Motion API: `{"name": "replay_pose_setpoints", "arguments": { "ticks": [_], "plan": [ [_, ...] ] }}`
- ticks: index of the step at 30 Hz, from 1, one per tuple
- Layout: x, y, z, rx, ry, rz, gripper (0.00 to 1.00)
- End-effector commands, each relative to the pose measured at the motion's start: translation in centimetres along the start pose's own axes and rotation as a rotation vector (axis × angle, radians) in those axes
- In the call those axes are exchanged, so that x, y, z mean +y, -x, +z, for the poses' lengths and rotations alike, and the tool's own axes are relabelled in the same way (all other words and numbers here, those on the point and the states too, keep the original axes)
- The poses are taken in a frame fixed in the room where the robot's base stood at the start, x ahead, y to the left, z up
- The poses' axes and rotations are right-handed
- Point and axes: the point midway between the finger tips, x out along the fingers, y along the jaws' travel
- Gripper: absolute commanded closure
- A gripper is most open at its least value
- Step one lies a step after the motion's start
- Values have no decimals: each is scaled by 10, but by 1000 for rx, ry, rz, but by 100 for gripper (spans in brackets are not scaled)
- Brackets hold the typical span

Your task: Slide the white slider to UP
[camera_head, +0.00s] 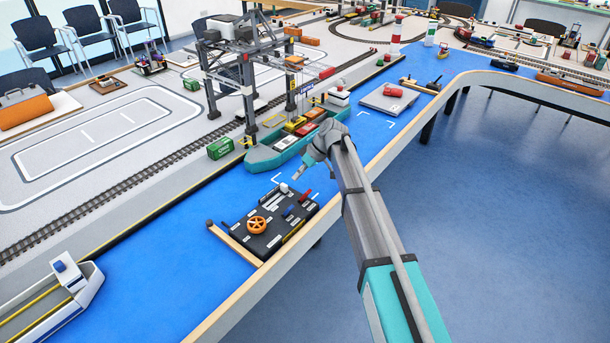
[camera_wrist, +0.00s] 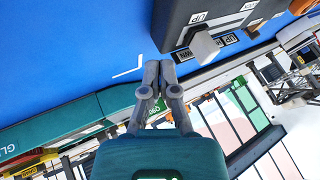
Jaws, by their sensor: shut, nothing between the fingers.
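The white slider (camera_head: 283,187) is a small pale knob at the far edge of the black control panel (camera_head: 246,248). In the wrist view the white slider (camera_wrist: 204,46) is a pale block standing out from the panel's dark side (camera_wrist: 178,22), close to a label reading UP. Part of that label strip is hidden behind it. My gripper (camera_head: 293,179) is shut and empty, just beyond the panel's far edge. In the wrist view my gripper's fingertips (camera_wrist: 160,67) are together, left of and below the slider, with a visible gap between them.
The panel also carries an orange wheel (camera_head: 257,225), a blue lever (camera_head: 288,211) and a red lever (camera_head: 306,196). A teal ship (camera_head: 262,158) with containers lies behind my gripper, under a gantry crane (camera_head: 247,75).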

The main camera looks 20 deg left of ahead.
Motion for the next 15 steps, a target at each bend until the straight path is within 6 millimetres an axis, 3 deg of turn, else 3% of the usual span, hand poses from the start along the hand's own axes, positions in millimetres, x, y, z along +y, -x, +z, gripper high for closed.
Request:
{"name": "replay_pose_setpoints", "arguments": {
  "ticks": [1, 6, 15],
  "plan": [
    [-11, -3, 1, -1, 2, -1, 100],
    [-25, -10, 1, -1, 0, -1, 100],
    [-32, -14, 0, 0, 0, -1, 100]
  ]
}}
